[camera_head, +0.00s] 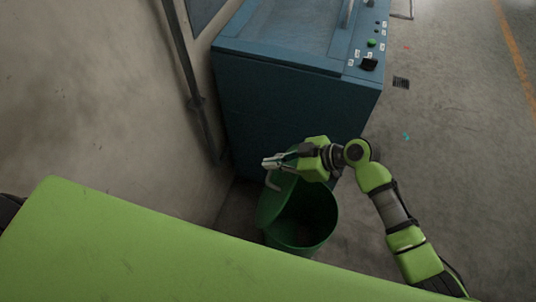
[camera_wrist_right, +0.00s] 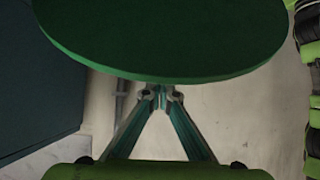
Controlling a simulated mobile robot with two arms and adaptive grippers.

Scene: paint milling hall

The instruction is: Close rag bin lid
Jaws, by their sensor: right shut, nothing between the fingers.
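The dark green rag bin (camera_head: 306,222) stands on the floor in front of the blue machine. Its mouth is open. Its green lid (camera_head: 274,198) is raised and tilted at the bin's left side, with a pale curved handle or lever near its top. In the right wrist view the lid (camera_wrist_right: 165,38) fills the upper middle as a dark green disc. My right gripper (camera_head: 268,162) is shut and empty, close to the lid's upper edge. Its fingertips (camera_wrist_right: 161,94) show just below the lid's rim; I cannot tell whether they touch it. My left gripper is out of view.
The blue machine (camera_head: 285,105) with a control panel (camera_head: 368,50) stands directly behind the bin. A bare wall (camera_head: 100,100) with a dark pipe (camera_head: 187,75) is on the left. Open concrete floor (camera_head: 460,140) lies on the right.

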